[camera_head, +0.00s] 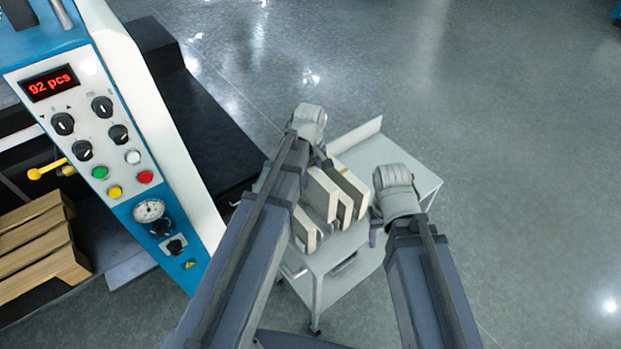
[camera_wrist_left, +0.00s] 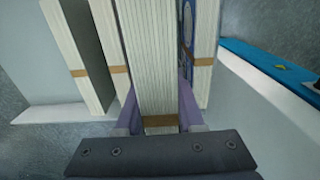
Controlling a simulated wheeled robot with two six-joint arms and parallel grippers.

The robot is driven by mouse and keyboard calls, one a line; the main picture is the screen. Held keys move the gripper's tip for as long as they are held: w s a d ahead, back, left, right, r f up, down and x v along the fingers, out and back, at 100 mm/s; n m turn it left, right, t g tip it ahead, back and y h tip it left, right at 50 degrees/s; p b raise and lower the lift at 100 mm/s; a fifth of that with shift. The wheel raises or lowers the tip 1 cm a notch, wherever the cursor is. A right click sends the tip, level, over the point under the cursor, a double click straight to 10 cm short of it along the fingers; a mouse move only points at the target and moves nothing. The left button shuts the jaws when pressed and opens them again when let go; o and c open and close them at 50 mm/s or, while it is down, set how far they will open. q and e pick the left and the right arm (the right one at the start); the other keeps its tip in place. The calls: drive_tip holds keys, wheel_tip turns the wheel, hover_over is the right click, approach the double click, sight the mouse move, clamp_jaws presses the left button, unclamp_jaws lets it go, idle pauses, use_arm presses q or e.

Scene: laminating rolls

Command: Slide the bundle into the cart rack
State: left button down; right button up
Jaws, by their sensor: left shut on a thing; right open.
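My left gripper (camera_wrist_left: 158,100) is shut on a pale bundle (camera_wrist_left: 157,45) with a brown band, its purple fingers on both sides. Other banded bundles stand close by: two to the left (camera_wrist_left: 75,55) (camera_wrist_left: 108,45) and one to the right (camera_wrist_left: 204,50). In the head view, several bundles (camera_head: 321,194) stand at the grey cart (camera_head: 420,172); which one is held is hard to tell there. My left forearm hides part of the cart and the left fingertips. My right gripper (camera_head: 376,234) is open at the cart's right side; its fingers are mostly hidden.
A blue and white machine (camera_head: 150,130) with a control panel stands to the left, with a dark ledge (camera_head: 205,130) beside it. Wooden planks (camera_head: 40,245) lie at the lower left. The grey floor (camera_head: 520,150) to the right and behind the cart is clear.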

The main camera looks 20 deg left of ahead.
use_arm(q)
drive_tip(key=shift+f+b, duration=5.65)
drive_tip(key=shift+f, duration=0.1)
drive_tip(key=shift+c, duration=2.2)
unclamp_jaws()
wheel_tip(320, 180, up, 8)
drive_tip(key=p, duration=0.7)
drive_tip(key=shift+p, duration=0.4)
